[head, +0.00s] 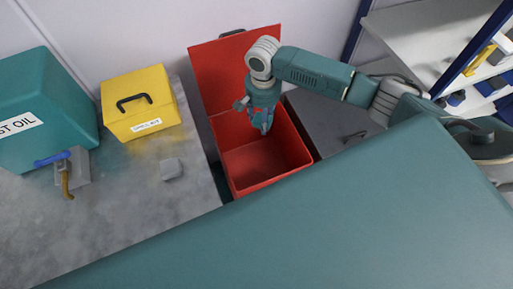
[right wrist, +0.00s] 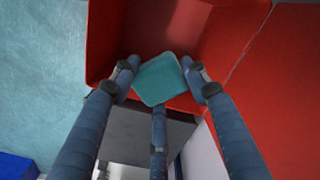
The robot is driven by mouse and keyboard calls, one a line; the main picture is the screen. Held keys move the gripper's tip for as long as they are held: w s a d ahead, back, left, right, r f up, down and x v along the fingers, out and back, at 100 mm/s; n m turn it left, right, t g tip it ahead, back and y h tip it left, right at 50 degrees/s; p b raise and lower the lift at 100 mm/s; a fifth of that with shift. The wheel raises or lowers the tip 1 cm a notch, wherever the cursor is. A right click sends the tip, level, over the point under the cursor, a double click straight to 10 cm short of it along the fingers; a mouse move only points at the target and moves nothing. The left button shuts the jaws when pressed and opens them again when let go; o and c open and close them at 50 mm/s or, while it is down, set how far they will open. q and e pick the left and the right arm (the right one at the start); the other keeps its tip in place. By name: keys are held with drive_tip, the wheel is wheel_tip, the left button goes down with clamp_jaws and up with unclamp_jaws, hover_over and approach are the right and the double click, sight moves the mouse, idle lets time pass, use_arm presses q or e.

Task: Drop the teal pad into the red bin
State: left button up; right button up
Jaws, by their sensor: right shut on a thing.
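The red bin (head: 300,150) stands open between two grey surfaces, its lid (head: 215,75) raised against the wall. My right gripper (head: 263,125) reaches down over the bin's opening. In the right wrist view the fingers of my right gripper (right wrist: 160,80) are shut on the teal pad (right wrist: 160,77), a small rounded square. The red walls of the bin (right wrist: 100,35) show behind and around the pad. In the head view the pad cannot be told apart from the gripper. My left gripper is not in view.
A yellow box (head: 140,103) with a black handle and a teal oil container (head: 40,110) stand on the grey counter (head: 150,220) at left. A small grey block (head: 171,169) lies there too. Shelves (head: 430,35) with blue and yellow items are at upper right.

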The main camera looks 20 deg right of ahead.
drive_tip(key=shift+s+d+f, duration=0.1)
drive_tip(key=shift+d+f, duration=0.15)
drive_tip(key=shift+f, duration=0.45)
wheel_tip(320, 180, down, 6)
drive_tip(key=b, duration=0.7)
drive_tip(key=shift+r, duration=0.15)
drive_tip(key=o, duration=1.2)
drive_tip(key=shift+r, duration=0.15)
wheel_tip(320, 180, up, 12)
drive_tip(key=shift+f, duration=0.1)
